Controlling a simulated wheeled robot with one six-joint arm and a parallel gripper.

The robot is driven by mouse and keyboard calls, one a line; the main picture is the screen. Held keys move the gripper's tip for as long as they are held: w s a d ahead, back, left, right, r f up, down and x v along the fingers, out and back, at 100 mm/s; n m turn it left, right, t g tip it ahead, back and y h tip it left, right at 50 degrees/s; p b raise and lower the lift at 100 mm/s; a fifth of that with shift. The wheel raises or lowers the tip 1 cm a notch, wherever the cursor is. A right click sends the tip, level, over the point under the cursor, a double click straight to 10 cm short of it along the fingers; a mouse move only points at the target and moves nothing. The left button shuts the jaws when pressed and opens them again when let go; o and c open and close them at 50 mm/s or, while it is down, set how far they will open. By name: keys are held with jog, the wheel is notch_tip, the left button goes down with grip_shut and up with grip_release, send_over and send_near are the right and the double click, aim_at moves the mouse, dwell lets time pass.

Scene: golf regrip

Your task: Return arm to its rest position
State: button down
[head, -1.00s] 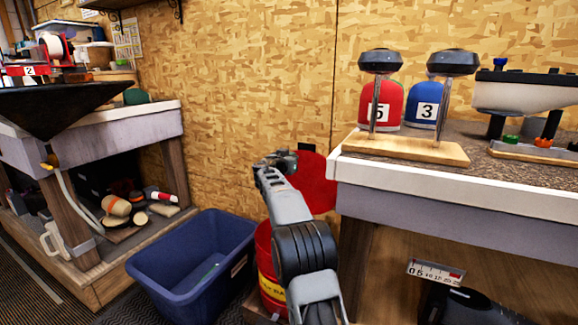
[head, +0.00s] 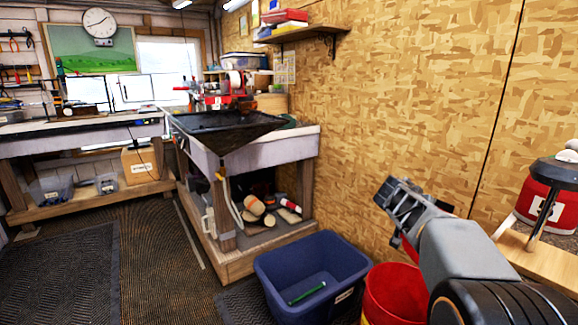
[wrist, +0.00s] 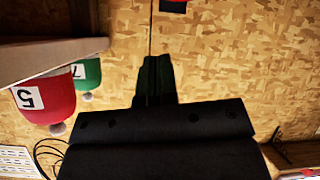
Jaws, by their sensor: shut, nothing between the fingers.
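My gripper (head: 392,197) is at the end of my grey arm, raised in front of the chipboard wall at the right of the head view. In the wrist view its dark fingers (wrist: 154,80) are together with nothing between them. The gripper is in front of the wall and apart from the bench things.
A blue bin (head: 311,275) with a green stick-like thing (head: 307,292) inside stands on the floor. A red bucket (head: 396,292) is beside it, below my arm. A red numbered headcover (head: 546,200) is at right. A workbench (head: 262,152) stands at left, with open floor before it.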

jog(key=s+a+r+n+g+y+p, duration=0.1)
jog(key=s+a+r+n+y+p, duration=0.3)
jog(key=s+a+p, duration=0.5)
jog(key=s+a+r+n+g+y+p, duration=0.2)
jog(key=s+a+r+n+y+p, duration=0.2)
jog(key=s+a+p, duration=0.6)
jog(key=s+r+y+p, duration=0.2)
jog(key=s+r+p, duration=0.1)
jog(key=s, duration=0.4)
jog(key=shift+s+r+p, duration=0.35)
jog(key=shift+p, duration=0.4)
